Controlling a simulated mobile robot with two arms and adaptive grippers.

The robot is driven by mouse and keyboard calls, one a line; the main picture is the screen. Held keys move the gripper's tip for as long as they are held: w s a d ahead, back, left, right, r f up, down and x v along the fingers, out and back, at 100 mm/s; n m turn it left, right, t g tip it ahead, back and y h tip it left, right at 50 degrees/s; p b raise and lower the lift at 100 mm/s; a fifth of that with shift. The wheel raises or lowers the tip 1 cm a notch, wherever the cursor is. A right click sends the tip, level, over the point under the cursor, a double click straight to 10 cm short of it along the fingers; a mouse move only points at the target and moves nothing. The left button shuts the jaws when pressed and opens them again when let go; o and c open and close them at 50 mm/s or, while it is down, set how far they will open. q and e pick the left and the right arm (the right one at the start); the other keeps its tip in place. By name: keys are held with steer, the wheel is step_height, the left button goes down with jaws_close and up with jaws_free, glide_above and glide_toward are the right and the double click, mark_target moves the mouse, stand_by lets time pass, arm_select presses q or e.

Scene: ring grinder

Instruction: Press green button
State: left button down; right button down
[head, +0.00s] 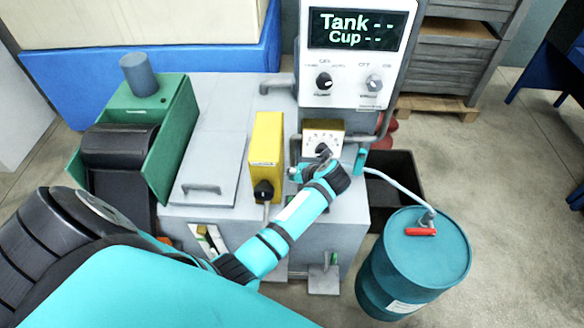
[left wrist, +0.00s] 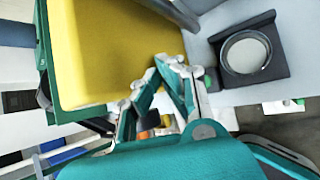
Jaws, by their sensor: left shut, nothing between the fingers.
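My left arm (head: 290,218) reaches over the grey machine, and its wrist is in front of the small dial panel (head: 323,138) in the head view. In the left wrist view my left gripper (left wrist: 167,70) is shut and empty, its fingertips close to the edge of a yellow box (left wrist: 115,50). I cannot tell whether they touch it. The yellow box (head: 266,140) also shows in the head view. A small green spot (left wrist: 300,101) shows at the right of the left wrist view, too small to identify. My right gripper is not in view.
The control panel (head: 357,53) reads "Tank --" and "Cup --". A teal barrel (head: 412,262) with a hose stands at right. A green housing (head: 172,130) is at left. A round gauge-like part (left wrist: 246,54) in a black mount is right of the fingers.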

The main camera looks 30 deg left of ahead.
arm_select(q)
step_height(320, 180, down, 9)
steer(key=b, duration=0.7)
steer(key=shift+r+b, duration=0.15)
steer(key=shift+b, duration=0.15)
stand_by(0.3)
stand_by(0.8)
steer(key=shift+f, duration=0.45)
